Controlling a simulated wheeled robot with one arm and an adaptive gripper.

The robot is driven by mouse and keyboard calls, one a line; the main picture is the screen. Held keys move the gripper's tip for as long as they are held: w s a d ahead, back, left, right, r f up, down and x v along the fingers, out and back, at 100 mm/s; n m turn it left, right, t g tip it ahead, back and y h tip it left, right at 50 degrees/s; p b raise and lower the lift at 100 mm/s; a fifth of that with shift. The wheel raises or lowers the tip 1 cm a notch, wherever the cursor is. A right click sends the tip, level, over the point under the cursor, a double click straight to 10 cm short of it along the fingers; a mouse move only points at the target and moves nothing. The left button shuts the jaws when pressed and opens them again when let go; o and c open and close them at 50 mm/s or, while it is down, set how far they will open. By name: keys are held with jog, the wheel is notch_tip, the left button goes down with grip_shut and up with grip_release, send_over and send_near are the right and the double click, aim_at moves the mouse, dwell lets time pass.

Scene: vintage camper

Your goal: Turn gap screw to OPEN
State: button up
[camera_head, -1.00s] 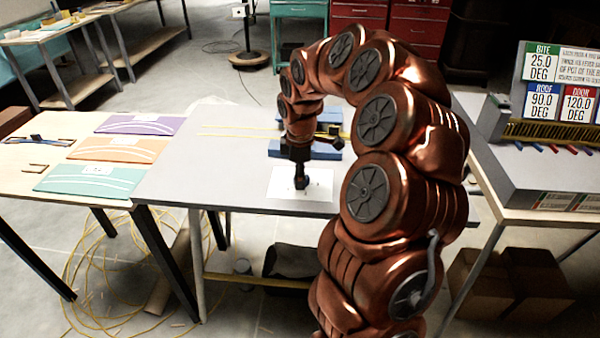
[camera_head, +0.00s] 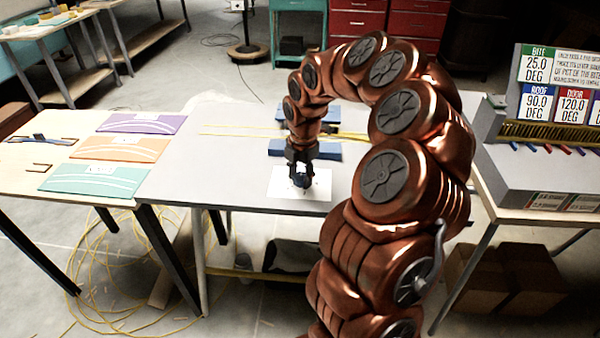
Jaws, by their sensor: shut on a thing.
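My gripper (camera_head: 301,180) points down over a white sheet (camera_head: 314,191) on the grey table (camera_head: 220,165). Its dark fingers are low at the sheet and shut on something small. The fingers hide what they hold, so I cannot make out the gap screw or any OPEN marking. Blue blocks (camera_head: 328,151) lie on the table just behind the gripper, partly hidden by my arm.
A wooden table (camera_head: 45,180) at left carries purple (camera_head: 145,122), orange (camera_head: 120,148) and teal (camera_head: 93,180) panels. Yellow strips (camera_head: 230,130) lie on the grey table behind the gripper. A sign stand (camera_head: 545,175) with a brush-like strip is at right.

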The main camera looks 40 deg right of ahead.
jog(key=shift+n, duration=0.5)
jog(key=o, duration=1.1)
jog(key=shift+o, duration=0.2)
jog(key=shift+r, duration=0.1)
notch_tip(320, 180, up, 12)
jog(key=shift+s+d, duration=0.15)
jog(key=shift+s, duration=0.25)
